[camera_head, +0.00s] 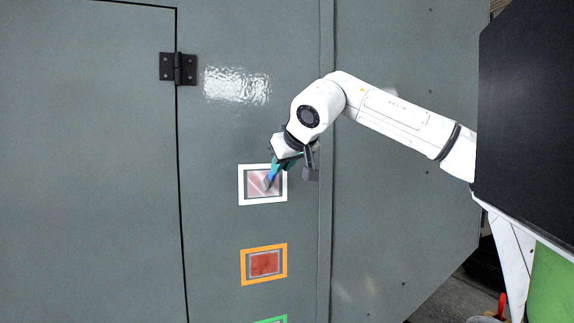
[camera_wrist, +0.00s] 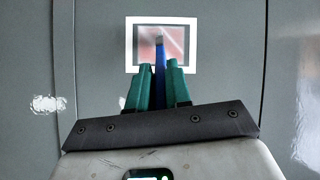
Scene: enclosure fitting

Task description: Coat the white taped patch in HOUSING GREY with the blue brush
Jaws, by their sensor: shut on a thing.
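The white taped patch (camera_head: 241,184) is a white square frame on the grey enclosure wall. Inside it, the surface is pinkish red with pale and greyish streaks. It also shows in the wrist view (camera_wrist: 130,45), straight ahead. My gripper (camera_head: 279,165) is at the patch's upper right, its green fingers (camera_wrist: 157,76) shut on the blue brush. The brush (camera_head: 272,174) points down and left, with its tip over the middle of the patch. In the wrist view the blue brush (camera_wrist: 160,62) reaches into the frame. I cannot tell whether the bristles touch the surface.
An orange taped patch (camera_head: 243,266) with a red middle lies below, and a green taped one (camera_head: 270,320) is cut off at the bottom edge. A black hinge (camera_head: 178,69) sits at the upper left by a door seam. A vertical seam runs right of the patches.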

